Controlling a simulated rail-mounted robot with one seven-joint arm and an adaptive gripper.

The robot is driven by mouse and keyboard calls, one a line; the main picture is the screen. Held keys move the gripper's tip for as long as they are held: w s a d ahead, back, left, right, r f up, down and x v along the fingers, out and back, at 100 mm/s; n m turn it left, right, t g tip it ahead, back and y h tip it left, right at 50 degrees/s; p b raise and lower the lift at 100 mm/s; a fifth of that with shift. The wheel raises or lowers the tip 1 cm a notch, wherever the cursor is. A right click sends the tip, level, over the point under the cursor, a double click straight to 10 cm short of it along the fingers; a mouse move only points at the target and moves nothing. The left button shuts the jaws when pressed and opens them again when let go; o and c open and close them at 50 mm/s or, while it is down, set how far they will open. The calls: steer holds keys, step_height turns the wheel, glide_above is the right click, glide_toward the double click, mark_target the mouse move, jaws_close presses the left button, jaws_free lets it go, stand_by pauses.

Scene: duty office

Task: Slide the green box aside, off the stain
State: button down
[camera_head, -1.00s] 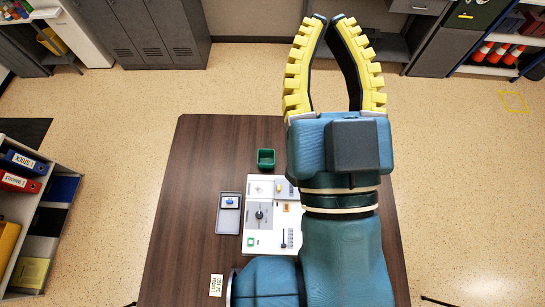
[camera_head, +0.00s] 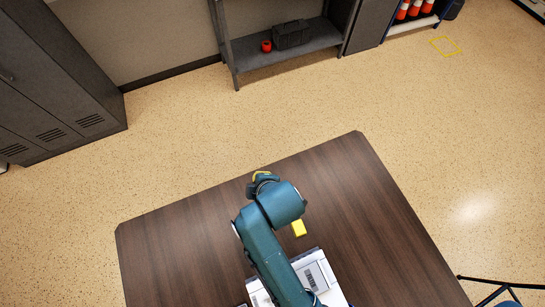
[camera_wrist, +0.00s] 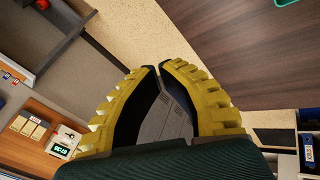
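The green box shows only as a green rim piece (camera_wrist: 287,2) at the top right edge of the wrist view, over the dark wooden table. In the head view the box is not visible. No stain can be made out. My gripper (camera_wrist: 157,67) has yellow ribbed fingers with black inner faces, whose tips come together with only a sliver between them. Nothing is held. In the head view only bits of yellow show around my blue wrist, above the table's middle.
The brown table (camera_head: 180,240) is bare to the left and right of my arm. A white panel device (camera_head: 318,275) sits at its near edge, partly under my arm. Grey lockers (camera_head: 50,90) and a shelf (camera_head: 290,50) stand beyond, across open floor.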

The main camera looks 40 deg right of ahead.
steer(key=s+f+n+g+y+b, duration=0.1)
steer(key=s+f+n+g+b, duration=0.15)
steer(key=s+f, duration=0.55)
steer(key=s+f+n+g+b, duration=0.15)
steer(key=s+f+g, duration=0.35)
steer(key=f, duration=0.6)
steer(key=shift+t, duration=0.75)
steer(key=f, duration=0.3)
steer(key=f+b, duration=0.1)
steer(key=f, duration=0.2)
steer(key=f+b, duration=0.1)
steer(key=f, duration=0.2)
steer(key=shift+s+a, duration=0.15)
steer(key=shift+a, duration=0.15)
steer(key=a, duration=0.1)
steer(key=w+a, duration=0.1)
steer(key=a, duration=0.1)
steer(key=shift+w+a, duration=0.15)
steer(key=shift+w, duration=0.05)
steer(key=shift+a, duration=0.2)
